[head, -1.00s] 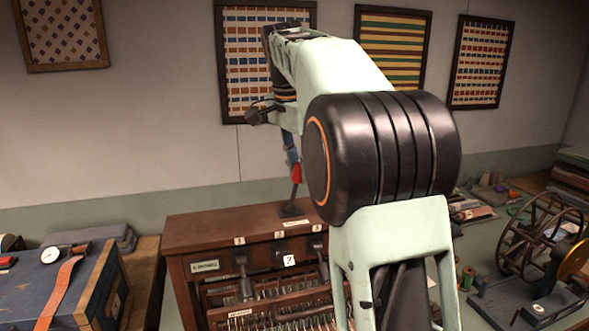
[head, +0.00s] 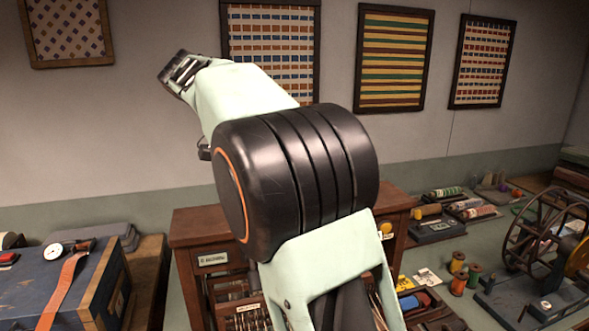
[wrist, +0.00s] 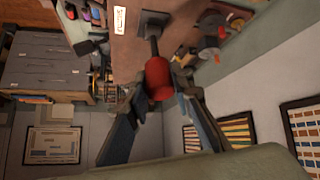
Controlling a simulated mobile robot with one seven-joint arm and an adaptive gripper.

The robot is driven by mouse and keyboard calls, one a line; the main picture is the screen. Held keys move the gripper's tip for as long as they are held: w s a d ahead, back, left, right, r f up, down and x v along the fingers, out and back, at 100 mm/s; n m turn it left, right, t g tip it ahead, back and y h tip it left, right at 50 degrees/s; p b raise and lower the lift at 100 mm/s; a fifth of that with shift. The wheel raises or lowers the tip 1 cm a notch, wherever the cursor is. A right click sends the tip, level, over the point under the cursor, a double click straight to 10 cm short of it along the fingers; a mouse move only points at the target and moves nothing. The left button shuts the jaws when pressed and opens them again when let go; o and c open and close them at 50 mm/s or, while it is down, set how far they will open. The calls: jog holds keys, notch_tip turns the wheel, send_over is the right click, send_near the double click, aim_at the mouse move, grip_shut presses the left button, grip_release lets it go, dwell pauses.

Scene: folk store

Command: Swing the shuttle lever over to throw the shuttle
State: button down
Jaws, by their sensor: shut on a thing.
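The shuttle lever (wrist: 153,46) shows in the wrist view as a dark rod with a red grip (wrist: 158,76), rising from a dark base plate (wrist: 154,18) on the wooden loom box. My gripper (wrist: 160,86) has its two fingers on either side of the red grip and is shut on it. In the head view my arm hides the lever and the gripper. The loom box (head: 200,226) shows there only at its left and right ends, so I cannot tell the lever's angle from that side.
A blue case (head: 65,290) with a dial and an orange strap stands at the left. A spoked wheel (head: 545,235), thread spools (head: 457,262) and small goods lie on the right bench. Framed textiles (head: 390,57) hang on the back wall.

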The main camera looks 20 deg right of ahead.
jog(key=shift+a+f+h+b, duration=0.2)
jog(key=shift+a+h+b, duration=0.25)
jog(key=shift+a+h, duration=0.1)
jog(key=shift+a+f+h+b, duration=0.15)
jog(key=shift+a+h+b, duration=0.3)
jog(key=shift+h, duration=0.1)
jog(key=c, duration=1.7)
grip_release()
jog(key=v, duration=1.2)
